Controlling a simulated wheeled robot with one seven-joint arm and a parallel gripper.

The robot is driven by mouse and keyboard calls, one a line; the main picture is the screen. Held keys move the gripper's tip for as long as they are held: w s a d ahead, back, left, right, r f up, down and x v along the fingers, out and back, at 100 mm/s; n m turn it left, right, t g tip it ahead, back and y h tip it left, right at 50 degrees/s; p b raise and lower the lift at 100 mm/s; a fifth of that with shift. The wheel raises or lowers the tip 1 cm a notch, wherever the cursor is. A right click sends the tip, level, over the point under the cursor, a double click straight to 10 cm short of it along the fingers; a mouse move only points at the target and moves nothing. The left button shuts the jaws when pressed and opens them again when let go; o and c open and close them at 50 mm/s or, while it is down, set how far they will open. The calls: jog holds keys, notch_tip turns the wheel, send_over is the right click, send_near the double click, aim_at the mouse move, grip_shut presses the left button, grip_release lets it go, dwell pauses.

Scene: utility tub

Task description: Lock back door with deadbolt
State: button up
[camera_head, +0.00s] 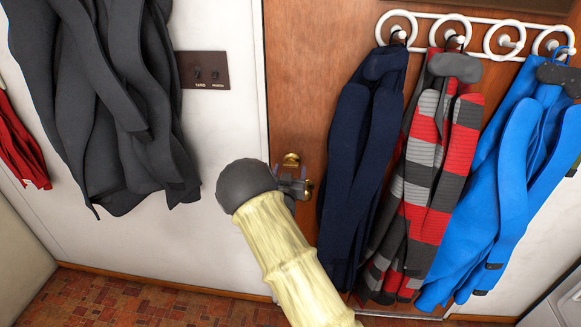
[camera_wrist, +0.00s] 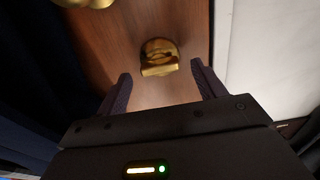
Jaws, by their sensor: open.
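The wooden back door (camera_head: 300,100) is in the head view. A brass deadbolt (camera_head: 291,160) sits on it near its left edge. A brass knob (camera_head: 308,188) is just below and to the right, partly hidden. My gripper (camera_head: 290,183) is in front of the door beside this hardware, mostly hidden behind my wrist. In the wrist view my gripper (camera_wrist: 163,82) is open and empty. The deadbolt's thumb-turn (camera_wrist: 159,58) shows just beyond and between the fingertips, apart from both. The knob (camera_wrist: 90,3) is cut off at the top left.
Navy (camera_head: 360,150), striped (camera_head: 425,180) and blue (camera_head: 510,170) coats hang from a white hook rail (camera_head: 480,28) to the right, the navy one close to my gripper. A grey coat (camera_head: 95,100) and a switch plate (camera_head: 203,70) are on the white wall at left.

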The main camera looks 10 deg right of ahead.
jog(key=shift+x, duration=0.8)
jog(key=c, duration=1)
